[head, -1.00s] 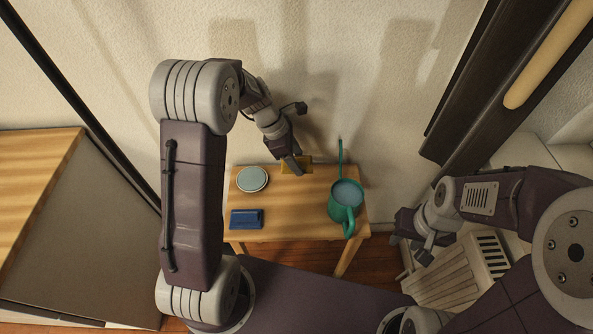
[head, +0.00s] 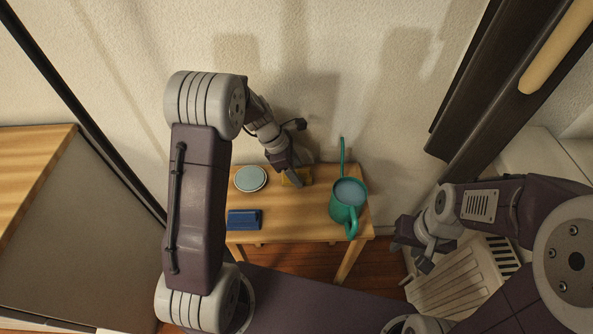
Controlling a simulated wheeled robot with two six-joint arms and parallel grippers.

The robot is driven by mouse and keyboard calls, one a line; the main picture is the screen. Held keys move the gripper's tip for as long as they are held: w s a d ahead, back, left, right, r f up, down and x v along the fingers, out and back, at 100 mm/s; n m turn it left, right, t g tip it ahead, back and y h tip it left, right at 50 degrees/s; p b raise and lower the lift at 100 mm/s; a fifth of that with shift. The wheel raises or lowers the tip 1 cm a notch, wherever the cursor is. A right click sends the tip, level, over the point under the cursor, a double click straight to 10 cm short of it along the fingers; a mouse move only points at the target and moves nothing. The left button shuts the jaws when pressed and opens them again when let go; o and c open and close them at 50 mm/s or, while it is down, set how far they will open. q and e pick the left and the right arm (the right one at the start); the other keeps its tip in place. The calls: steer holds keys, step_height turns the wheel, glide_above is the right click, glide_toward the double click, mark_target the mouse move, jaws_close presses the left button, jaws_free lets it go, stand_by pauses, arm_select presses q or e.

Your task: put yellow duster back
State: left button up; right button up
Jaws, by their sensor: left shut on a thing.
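The yellow duster (head: 302,177) is at the back of the small wooden table (head: 290,224), between a round plate-like thing and a green watering can. My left gripper (head: 294,177) reaches down from the back left and is shut on the duster, hiding part of it. I cannot tell whether the duster touches the tabletop or hangs just above it. My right gripper (head: 411,247) is to the right of the table, apart from it, with its fingers spread and nothing between them.
The pale round thing (head: 251,179) lies at the table's back left. A blue block-like thing (head: 244,219) lies at the front left. The green watering can (head: 345,208) stands at the right, its spout toward the wall. The table's front middle is clear. A slatted pale thing (head: 462,283) is at right.

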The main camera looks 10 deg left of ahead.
arm_select(q)
steer(key=o, duration=1.3)
steer(key=p+v, duration=0.5)
steer(key=v, duration=0.7)
steer(key=s+f+m+y, duration=0.2)
steer(key=s+m+y, duration=0.2)
steer(key=s+m, duration=1.2)
steer(key=m, duration=0.5)
steer(key=shift+s+f, duration=0.3)
steer(key=shift+s, duration=0.1)
steer(key=shift+r, duration=0.1)
